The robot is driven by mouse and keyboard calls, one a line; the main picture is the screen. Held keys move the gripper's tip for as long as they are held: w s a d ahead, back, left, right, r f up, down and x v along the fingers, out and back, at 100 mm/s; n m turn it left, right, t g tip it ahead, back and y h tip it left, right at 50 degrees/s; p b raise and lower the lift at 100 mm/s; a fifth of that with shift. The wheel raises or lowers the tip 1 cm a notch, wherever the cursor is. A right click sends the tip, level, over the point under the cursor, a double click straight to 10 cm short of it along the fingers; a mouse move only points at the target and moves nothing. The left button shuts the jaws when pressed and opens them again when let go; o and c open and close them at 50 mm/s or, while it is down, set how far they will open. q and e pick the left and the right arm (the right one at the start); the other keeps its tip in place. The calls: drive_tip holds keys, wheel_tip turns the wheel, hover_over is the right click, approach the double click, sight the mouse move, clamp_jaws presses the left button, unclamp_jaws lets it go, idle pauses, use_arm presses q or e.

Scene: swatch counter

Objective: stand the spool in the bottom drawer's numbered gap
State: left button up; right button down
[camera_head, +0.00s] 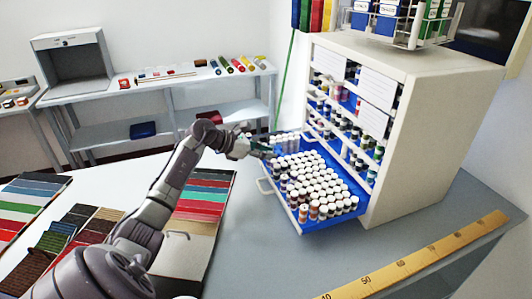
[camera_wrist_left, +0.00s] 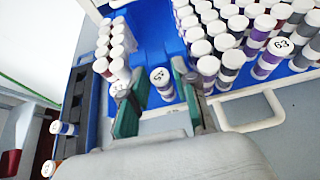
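My left gripper (camera_head: 258,149) is over the far end of the pulled-out blue bottom drawer (camera_head: 312,227). In the left wrist view its two green fingers (camera_wrist_left: 157,92) are apart. A white-capped spool (camera_wrist_left: 161,78) stands upright between the fingertips; its cap number looks like 59. A narrow space seems to show beside it, though contact with the right finger is hard to judge. Bare blue drawer floor (camera_wrist_left: 152,35) lies behind it. Spools stand on both sides, one numbered 63 (camera_wrist_left: 278,50). The lower part of the spool is partly hidden. My right gripper is not in view.
The drawer's handle (camera_wrist_left: 250,120) is close by on the front. The cream cabinet (camera_head: 440,125) rises behind the drawer. Fabric swatches (camera_head: 205,195) lie left of it, and a yellow ruler (camera_head: 425,257) runs along the counter edge. Counter right of the swatches is clear.

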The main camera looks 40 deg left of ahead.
use_arm(q)
drive_tip(key=shift+r, duration=0.1)
drive_tip(key=shift+s+a, duration=0.1)
drive_tip(key=b+v, duration=0.3)
drive_tip(key=v, duration=0.8)
drive_tip(key=shift+s+r, duration=0.25)
drive_tip(key=shift+s, duration=0.05)
